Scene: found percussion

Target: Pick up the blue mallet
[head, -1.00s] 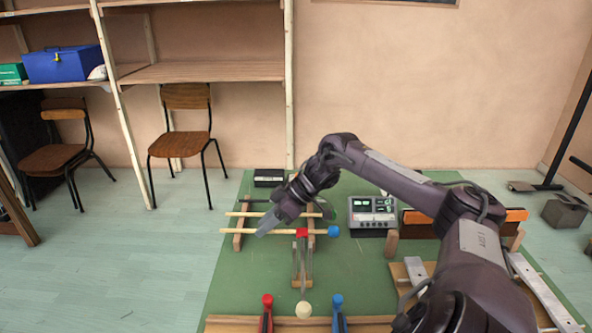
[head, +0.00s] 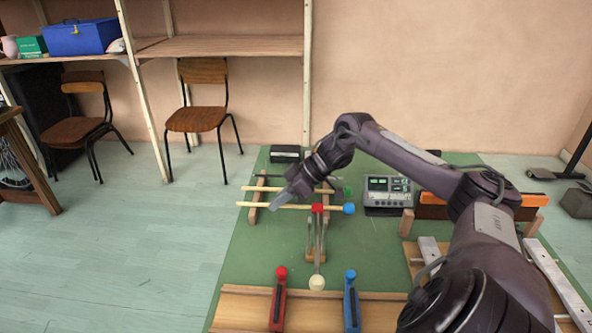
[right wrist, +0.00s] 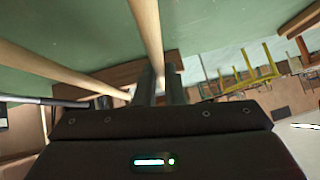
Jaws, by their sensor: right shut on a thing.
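The blue mallet has a pale wooden shaft and a blue head (head: 349,208). It lies across a low wooden rack (head: 254,213) on the green mat. My right gripper (head: 279,203) is shut on the shaft, left of the head, in the head view. In the right wrist view, the shaft (right wrist: 149,35) runs between the two fingers (right wrist: 160,88). A second shaft (head: 262,189) lies parallel just behind it, with a green head beside the arm, and another pale shaft shows in the right wrist view (right wrist: 55,70). My left gripper is not in view.
A grey device (head: 387,193) with displays is to the right. Red (head: 279,298) and blue (head: 351,302) upright tools stand at the front.

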